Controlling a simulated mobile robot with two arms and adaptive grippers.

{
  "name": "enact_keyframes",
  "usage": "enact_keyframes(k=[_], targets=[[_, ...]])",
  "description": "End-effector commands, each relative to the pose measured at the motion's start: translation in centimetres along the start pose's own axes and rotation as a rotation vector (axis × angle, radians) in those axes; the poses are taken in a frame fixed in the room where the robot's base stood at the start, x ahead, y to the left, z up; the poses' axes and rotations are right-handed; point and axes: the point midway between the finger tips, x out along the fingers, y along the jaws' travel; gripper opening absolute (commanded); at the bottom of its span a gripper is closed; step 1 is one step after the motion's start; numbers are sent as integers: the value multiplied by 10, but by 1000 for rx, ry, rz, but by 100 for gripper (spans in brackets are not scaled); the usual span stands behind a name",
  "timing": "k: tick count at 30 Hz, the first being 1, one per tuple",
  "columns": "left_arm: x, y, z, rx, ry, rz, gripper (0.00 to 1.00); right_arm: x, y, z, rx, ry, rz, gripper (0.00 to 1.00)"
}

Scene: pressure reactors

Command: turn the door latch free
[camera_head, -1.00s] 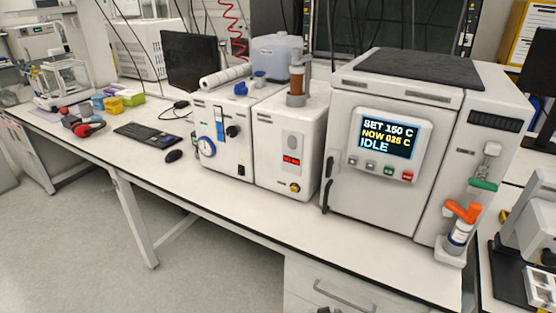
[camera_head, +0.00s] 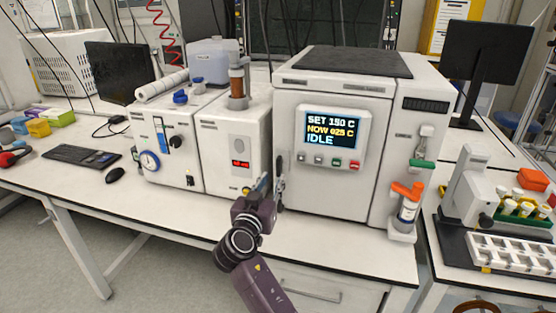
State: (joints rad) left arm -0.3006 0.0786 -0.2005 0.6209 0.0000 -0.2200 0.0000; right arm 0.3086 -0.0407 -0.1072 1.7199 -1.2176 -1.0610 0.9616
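The pressure reactor (camera_head: 325,190) is the large white unit with a dark top and a screen reading SET 150 C, NOW 025 C, IDLE. Its front door looks closed. The dark door latch (camera_head: 279,190) is at the door's left edge, partly hidden by my gripper, and its angle is hard to read. My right gripper (camera_head: 271,180) comes up from below in front of that edge. Its fingers look apart, near the latch; I cannot tell whether they touch it. My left gripper is not in view.
A white unit (camera_head: 222,150) with a red display stands just left of the reactor. An orange-handled valve (camera_head: 407,190) and a green handle (camera_head: 422,164) are on the reactor's right side. A rack of tubes (camera_head: 522,208) stands at far right. The bench front (camera_head: 340,240) is clear.

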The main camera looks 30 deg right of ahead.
Motion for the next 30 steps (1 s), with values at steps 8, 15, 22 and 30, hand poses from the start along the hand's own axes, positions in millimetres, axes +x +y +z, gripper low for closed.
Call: enact_keyframes(k=[8, 15, 22, 30], targets=[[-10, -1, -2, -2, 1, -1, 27, 22, -2, -32, 35, 62, 21, 27], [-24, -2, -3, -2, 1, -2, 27, 61, -1, -34, 34, 60, 20, 27], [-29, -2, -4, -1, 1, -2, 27, 80, -1, -32, 36, 58, 18, 27], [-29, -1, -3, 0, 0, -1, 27, 81, -1, -31, 36, 58, 18, 27]])
